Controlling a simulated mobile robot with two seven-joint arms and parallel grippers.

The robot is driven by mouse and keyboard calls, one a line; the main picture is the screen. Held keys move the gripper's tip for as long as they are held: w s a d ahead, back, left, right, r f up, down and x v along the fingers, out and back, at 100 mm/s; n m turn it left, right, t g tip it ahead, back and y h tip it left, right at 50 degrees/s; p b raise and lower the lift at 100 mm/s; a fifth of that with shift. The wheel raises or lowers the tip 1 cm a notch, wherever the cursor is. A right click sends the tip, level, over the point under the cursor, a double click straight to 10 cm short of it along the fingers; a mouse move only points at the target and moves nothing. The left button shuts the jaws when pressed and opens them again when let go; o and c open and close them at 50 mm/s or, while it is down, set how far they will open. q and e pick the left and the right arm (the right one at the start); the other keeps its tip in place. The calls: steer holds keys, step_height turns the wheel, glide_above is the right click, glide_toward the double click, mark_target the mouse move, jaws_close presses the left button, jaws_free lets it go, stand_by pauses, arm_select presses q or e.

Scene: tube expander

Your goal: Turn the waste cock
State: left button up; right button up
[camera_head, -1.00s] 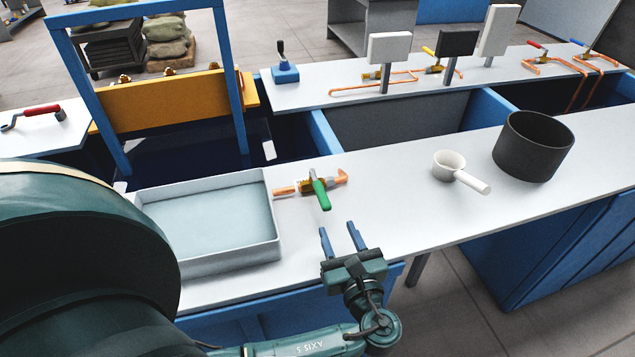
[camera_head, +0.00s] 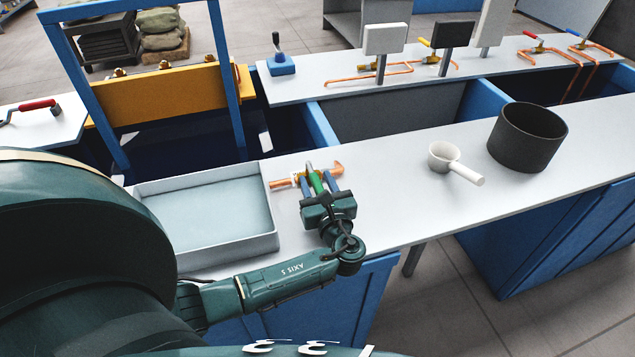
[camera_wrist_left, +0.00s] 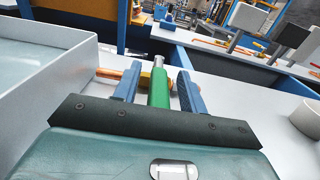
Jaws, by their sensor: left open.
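The waste cock, a brass valve on a short copper pipe (camera_head: 283,183) with a green lever handle (camera_head: 316,181), lies on the white bench just right of the tray. My left gripper (camera_head: 318,185) is open, with its two blue fingers on either side of the green handle. In the left wrist view the green handle (camera_wrist_left: 158,88) stands between the fingers (camera_wrist_left: 157,88), with visible gaps on both sides. The valve body is partly hidden behind the gripper. My right gripper is not in view.
A grey-walled tray (camera_head: 272,205) of pale water stands left of the gripper. A white ladle-like pan (camera_head: 445,156) and a dark pot (camera_head: 527,138) stand to the right. The bench between the valve and pan is clear. A blue-framed yellow panel (camera_head: 160,98) stands behind.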

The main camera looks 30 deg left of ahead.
arm_select(q)
steer(key=shift+c, duration=0.3)
jaws_close()
stand_by(0.5)
